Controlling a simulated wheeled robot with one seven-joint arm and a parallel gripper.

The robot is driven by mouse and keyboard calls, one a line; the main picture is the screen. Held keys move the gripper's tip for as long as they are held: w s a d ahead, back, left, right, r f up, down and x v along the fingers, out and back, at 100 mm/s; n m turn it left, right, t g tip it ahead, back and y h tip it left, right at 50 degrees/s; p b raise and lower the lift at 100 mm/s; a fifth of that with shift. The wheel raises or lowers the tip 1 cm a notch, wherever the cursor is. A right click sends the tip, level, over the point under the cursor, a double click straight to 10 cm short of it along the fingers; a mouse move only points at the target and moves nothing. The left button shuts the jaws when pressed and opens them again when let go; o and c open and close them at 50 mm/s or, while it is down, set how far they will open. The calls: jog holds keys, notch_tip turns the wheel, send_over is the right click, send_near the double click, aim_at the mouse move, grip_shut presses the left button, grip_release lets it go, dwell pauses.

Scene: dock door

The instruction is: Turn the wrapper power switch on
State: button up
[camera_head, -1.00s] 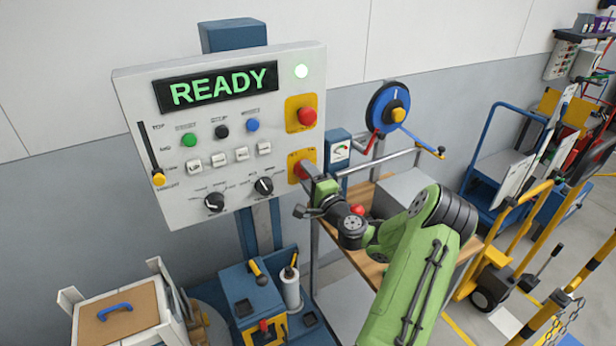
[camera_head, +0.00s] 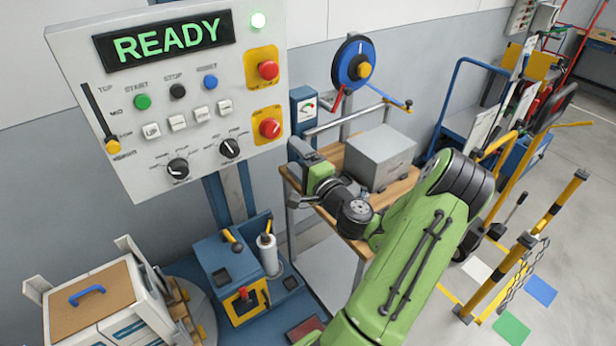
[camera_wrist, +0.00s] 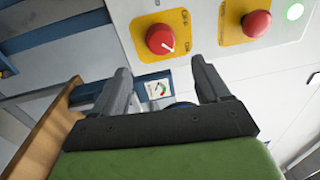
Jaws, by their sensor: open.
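The wrapper control panel (camera_head: 100,90) is a white box whose display (camera_head: 170,42) reads READY in green, with a lit green lamp (camera_head: 258,20). The power switch, a red rotary knob (camera_head: 270,128) on a yellow plate, is at the panel's lower right.
A red mushroom button (camera_head: 268,70) sits on another yellow plate above the knob. A gauge box (camera_head: 303,105), a blue wheel (camera_head: 353,60) and a table with a grey box (camera_head: 380,157) stand right of the panel. Blue machinery (camera_head: 230,270) lies below.

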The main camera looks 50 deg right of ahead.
jog(key=b+v, duration=0.1)
jog(key=v, duration=0.4)
jog(key=shift+s+a+b, duration=0.15)
jog(key=shift+s+b, duration=0.2)
